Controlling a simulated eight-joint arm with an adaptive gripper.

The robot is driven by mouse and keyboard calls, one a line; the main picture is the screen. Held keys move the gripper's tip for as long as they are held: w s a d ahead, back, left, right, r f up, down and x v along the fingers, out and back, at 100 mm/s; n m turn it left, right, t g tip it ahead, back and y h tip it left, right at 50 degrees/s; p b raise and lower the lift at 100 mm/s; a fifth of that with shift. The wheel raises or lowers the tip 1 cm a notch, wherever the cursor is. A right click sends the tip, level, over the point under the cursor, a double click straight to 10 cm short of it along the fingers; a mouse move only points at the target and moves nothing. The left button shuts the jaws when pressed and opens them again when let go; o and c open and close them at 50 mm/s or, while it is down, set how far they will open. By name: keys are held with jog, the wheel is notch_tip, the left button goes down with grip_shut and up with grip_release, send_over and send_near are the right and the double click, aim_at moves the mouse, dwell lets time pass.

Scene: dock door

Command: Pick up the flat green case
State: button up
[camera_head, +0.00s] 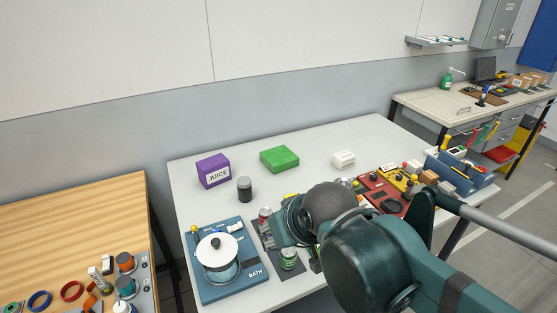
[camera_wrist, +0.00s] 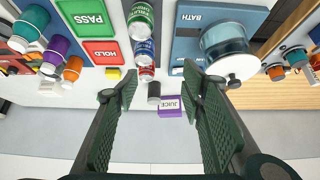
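The flat green case (camera_head: 280,158) lies on the white table toward the back, between a purple juice box and a small white block. It stands clear of both. I cannot make it out in the wrist view, where my left-hand finger may hide it. My gripper (camera_wrist: 160,78) is open and empty, with its two dark green ridged fingers wide apart. In the head view, it is mostly hidden by my arm, over the front middle of the table, nearer me than the case.
The purple juice box (camera_head: 213,170) and a dark jar (camera_head: 244,189) stand left of the case. Cans (camera_head: 288,258) stand near my gripper. A white-lidded pot (camera_head: 218,257) sits on a blue board (camera_head: 250,279). A red tray (camera_head: 381,196) and blue bin (camera_head: 459,178) crowd the right.

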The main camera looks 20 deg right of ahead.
dwell(0.3)
jog(key=o, duration=1.9)
